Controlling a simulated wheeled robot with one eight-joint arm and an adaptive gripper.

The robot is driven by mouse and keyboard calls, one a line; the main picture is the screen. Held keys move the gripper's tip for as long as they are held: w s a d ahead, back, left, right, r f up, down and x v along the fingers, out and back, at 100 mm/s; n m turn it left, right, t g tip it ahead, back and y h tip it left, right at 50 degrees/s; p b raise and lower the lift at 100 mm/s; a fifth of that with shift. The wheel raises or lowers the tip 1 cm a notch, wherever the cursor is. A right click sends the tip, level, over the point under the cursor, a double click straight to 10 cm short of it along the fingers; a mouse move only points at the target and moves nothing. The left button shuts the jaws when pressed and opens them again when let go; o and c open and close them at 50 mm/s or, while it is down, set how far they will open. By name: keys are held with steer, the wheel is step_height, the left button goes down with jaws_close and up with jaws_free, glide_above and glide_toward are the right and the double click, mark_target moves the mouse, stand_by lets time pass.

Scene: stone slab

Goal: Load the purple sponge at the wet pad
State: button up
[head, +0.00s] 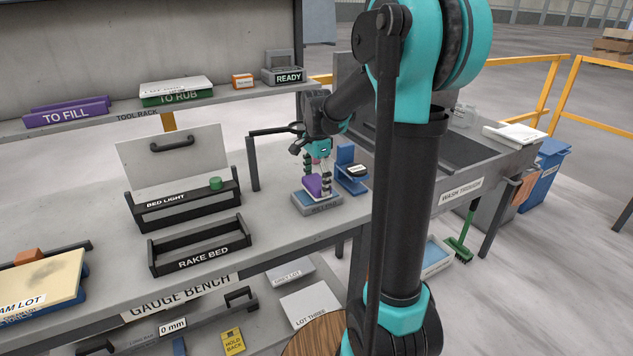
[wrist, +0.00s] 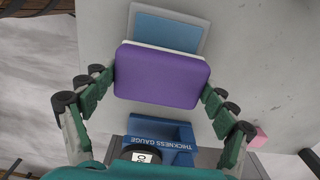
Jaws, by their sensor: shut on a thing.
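The purple sponge (head: 313,184) is between the fingers of my gripper (head: 317,182) in the head view. In the wrist view my gripper (wrist: 158,100) has a finger at each side of the purple sponge (wrist: 162,76), shut on it. The wet pad, a grey tray with a blue surface, lies below the sponge in the head view (head: 318,205) and shows past the sponge's far edge in the wrist view (wrist: 167,30). The sponge covers part of the pad. I cannot tell whether they touch.
A blue thickness gauge (head: 350,170) stands close to the right of the pad; it shows in the wrist view too (wrist: 165,137). A pink block (wrist: 258,138) lies near it. The rake bed (head: 199,245) and bed light (head: 187,205) stand left, with bare bench between. The wash trough (head: 462,190) is at right.

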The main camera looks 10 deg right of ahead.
mark_target(317, 181)
steer(key=shift+f, duration=0.4)
stand_by(1.2)
steer(key=shift+r, duration=0.1)
steer(key=shift+r, duration=3.4)
